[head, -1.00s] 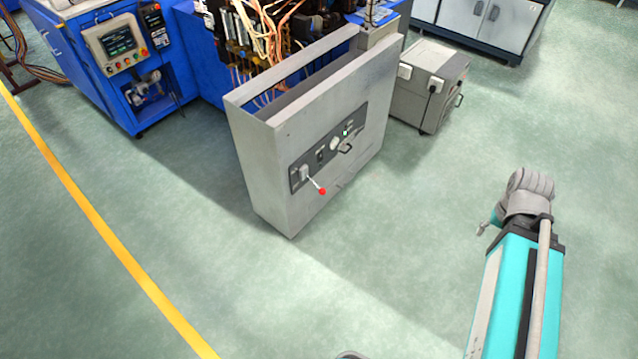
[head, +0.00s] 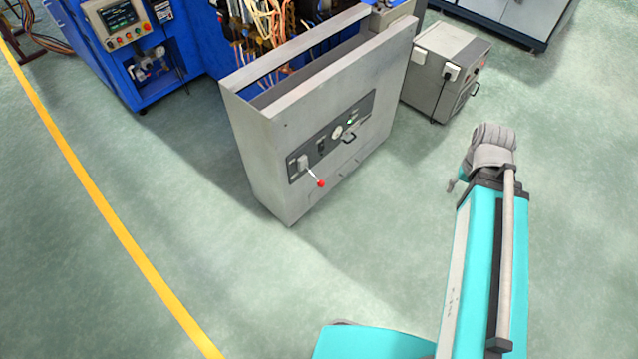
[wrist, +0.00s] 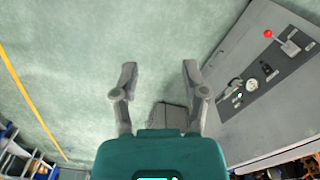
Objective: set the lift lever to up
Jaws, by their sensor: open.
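The lift lever (head: 314,176) is a thin pale rod with a red knob on the front panel of a grey cabinet (head: 287,205). In the head view it slants down and right from its mount, with the knob at the low end. In the wrist view the lever (wrist: 279,41) shows at the upper right, with the panel turned around. My gripper (wrist: 159,72) is open and empty, with both fingers over bare floor. It is to the left of the lever in that view and apart from it. The head view does not clearly show my gripper's fingers.
The dark panel (head: 305,179) also carries a round gauge (head: 337,132) and a black handle (head: 350,138). A grey box unit (head: 428,96) stands behind right. A blue machine (head: 190,105) stands behind left. The green floor in front of the cabinet is clear.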

